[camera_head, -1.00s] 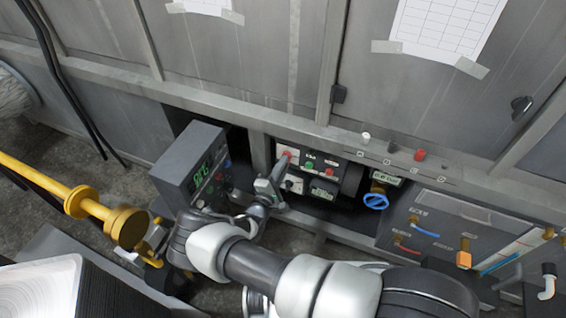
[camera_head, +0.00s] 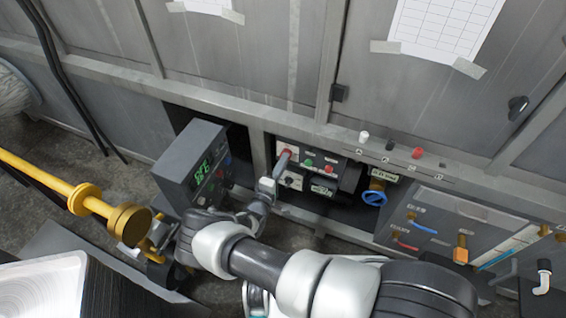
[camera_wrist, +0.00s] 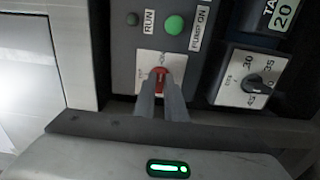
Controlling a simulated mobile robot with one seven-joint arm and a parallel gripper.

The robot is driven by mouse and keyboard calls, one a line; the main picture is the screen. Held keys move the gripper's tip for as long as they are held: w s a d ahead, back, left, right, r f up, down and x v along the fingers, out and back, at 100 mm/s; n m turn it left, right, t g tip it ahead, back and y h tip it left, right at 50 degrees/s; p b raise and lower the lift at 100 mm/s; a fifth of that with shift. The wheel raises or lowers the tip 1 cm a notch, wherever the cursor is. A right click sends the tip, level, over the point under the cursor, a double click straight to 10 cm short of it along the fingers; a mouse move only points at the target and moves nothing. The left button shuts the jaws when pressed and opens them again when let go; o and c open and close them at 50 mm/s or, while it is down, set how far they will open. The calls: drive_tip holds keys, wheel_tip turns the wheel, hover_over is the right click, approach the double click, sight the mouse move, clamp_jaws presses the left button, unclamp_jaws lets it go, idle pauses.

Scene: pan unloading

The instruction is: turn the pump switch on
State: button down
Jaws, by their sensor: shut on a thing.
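The pump switch is a red handle (camera_wrist: 161,71) on a white plate, below a green light (camera_wrist: 174,25) with a label that seems to read PUMP ON. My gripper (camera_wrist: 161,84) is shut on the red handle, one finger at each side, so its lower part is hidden. In the head view my gripper (camera_head: 284,157) reaches the white plate (camera_head: 292,147) at the left of the control panel.
A dial (camera_wrist: 253,85) with numbers sits right of the switch. A grey display box (camera_head: 192,168) stands left of the gripper. A blue valve wheel (camera_head: 374,198) is to the right. A yellow pipe (camera_head: 48,178) runs along the left.

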drive_tip(key=c, duration=1.8)
unclamp_jaws()
drive_tip(key=p+v, duration=0.2)
drive_tip(key=v, duration=1.5)
drive_tip(key=shift+s, duration=0.25)
drive_tip(key=shift+a, duration=0.1)
